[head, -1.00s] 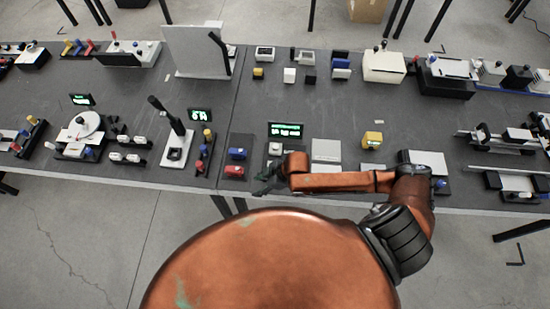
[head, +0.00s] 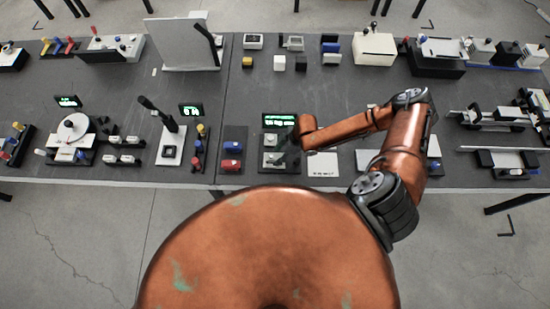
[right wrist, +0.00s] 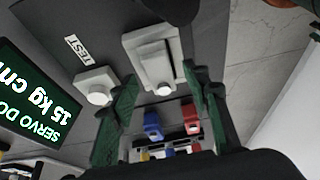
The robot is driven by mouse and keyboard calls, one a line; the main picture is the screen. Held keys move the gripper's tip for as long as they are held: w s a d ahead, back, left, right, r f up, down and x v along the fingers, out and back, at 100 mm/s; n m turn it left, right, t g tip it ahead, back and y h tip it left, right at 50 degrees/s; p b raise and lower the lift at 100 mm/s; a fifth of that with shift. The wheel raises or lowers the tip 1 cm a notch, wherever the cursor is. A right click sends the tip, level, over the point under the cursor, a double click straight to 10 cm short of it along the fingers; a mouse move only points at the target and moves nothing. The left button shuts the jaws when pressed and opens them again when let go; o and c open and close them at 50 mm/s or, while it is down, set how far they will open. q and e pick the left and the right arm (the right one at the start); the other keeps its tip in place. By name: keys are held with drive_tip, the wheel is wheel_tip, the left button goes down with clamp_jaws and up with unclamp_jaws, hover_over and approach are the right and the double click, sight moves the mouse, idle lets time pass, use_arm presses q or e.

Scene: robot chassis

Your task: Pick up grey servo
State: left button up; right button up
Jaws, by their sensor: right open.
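Two light grey blocks with round pale knobs show in the right wrist view. The larger grey block (right wrist: 150,52), which looks like the grey servo, lies between and beyond my right gripper's fingertips. The smaller grey block (right wrist: 94,82) stands left of it, outside the fingers. I cannot tell for sure which is the servo. In the head view the pair sits below the green display, at the upper block (head: 271,140) and lower block (head: 271,160). My right gripper (right wrist: 158,77) is open, with dark green fingers and nothing gripped. My left gripper is not in view.
A blue servo (head: 233,148) and a red servo (head: 231,165) lie just left of the grey blocks. The lit display (head: 279,120) stands behind them. A pale plate (head: 322,165) lies to the right. The table's front edge is close by.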

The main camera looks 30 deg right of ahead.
drive_tip(key=shift+x, duration=0.85)
drive_tip(key=shift+r, duration=0.1)
clamp_jaws()
